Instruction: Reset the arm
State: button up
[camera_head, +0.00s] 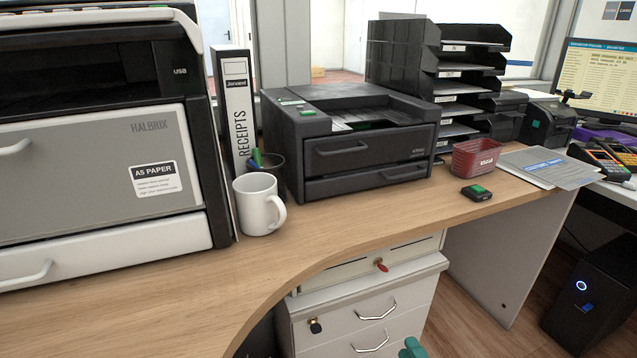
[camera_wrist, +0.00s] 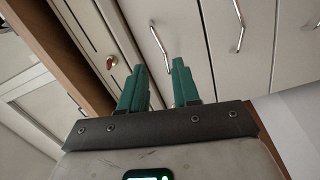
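My gripper (camera_wrist: 160,82) shows in the wrist view with its two green fingers apart and nothing between them. In the head view only a bit of green fingertip (camera_head: 412,348) shows at the bottom edge, in front of the white drawer cabinet (camera_head: 343,312). The rest of my arm is out of view there. In the wrist view the cabinet's drawer fronts and metal handles (camera_wrist: 238,25) show beyond the fingers. I cannot tell how far the fingers are from them.
The wooden counter (camera_head: 200,290) curves above the cabinet. It carries a white mug (camera_head: 258,205), a black printer (camera_head: 350,150), a red bin (camera_head: 475,160) and a small black device (camera_head: 476,193). A key (camera_head: 381,265) sticks out of a drawer. A black computer tower (camera_head: 592,300) stands at right.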

jog(key=s+d+f+m+g+h, duration=0.3)
jog(key=s+d+m+g+h, duration=0.4)
jog(key=s+d+m+h, duration=0.5)
jog(key=s+a+f+m+g+y, duration=0.25)
jog(key=s+g+y, duration=0.2)
jog(key=s, duration=0.55)
jog(key=s+a+f+m+g+y, duration=0.1)
jog(key=s+a+m+g+y, duration=0.3)
jog(key=s, duration=0.6)
notch_tip(320, 180, up, 30)
jog(key=p, duration=2.9)
jog(key=shift+s+g+p, duration=0.15)
jog(key=shift+g+p, duration=0.15)
jog(key=shift+g, duration=0.15)
jog(key=shift+o, duration=0.3)
jog(key=shift+d+h, duration=0.1)
jog(key=shift+h, duration=0.15)
